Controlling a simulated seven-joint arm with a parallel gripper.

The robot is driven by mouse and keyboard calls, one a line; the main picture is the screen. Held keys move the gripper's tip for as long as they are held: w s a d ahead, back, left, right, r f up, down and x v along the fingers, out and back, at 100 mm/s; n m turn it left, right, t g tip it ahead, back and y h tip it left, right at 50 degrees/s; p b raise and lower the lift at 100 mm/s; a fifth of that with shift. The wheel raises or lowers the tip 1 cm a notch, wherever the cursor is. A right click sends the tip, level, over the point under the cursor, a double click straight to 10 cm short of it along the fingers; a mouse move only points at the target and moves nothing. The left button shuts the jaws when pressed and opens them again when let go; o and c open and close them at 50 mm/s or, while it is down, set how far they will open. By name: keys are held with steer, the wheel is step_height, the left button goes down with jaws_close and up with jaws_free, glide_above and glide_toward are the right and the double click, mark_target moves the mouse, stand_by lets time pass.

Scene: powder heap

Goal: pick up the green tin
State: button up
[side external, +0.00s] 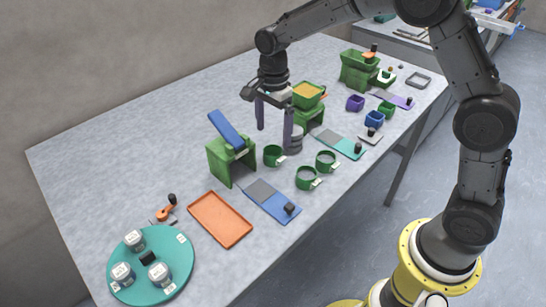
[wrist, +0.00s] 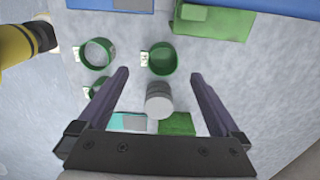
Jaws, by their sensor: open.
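Three round, open green tins with white tags stand on the table: one at the left (side external: 273,156), one at the right (side external: 326,162) and one nearer the front edge (side external: 307,178). In the wrist view, one tin (wrist: 162,58) lies between and just beyond my fingertips, with two others at the left, (wrist: 97,54) and partly hidden (wrist: 96,89). My gripper (side external: 276,139) is open, pointing down, above and behind the tins. In the wrist view (wrist: 160,74) nothing is clamped between its fingers. A grey cylinder (wrist: 159,101) shows between them, apart from both.
A green stand with a blue ramp (side external: 226,130) is left of the tins. A blue-grey board (side external: 272,201) and teal board (side external: 338,144) lie nearby. A green stand with a yellow-filled tray (side external: 308,94) is behind my gripper. An orange tray (side external: 220,219) and teal turntable (side external: 150,290) lie front left.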

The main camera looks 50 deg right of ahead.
mark_target(275, 147)
steer(key=shift+s+d+f, duration=0.1)
steer(key=shift+d+f, duration=0.05)
steer(key=shift+f, duration=3.05)
steer(key=c, duration=1.2)
steer(key=shift+r, duration=0.15)
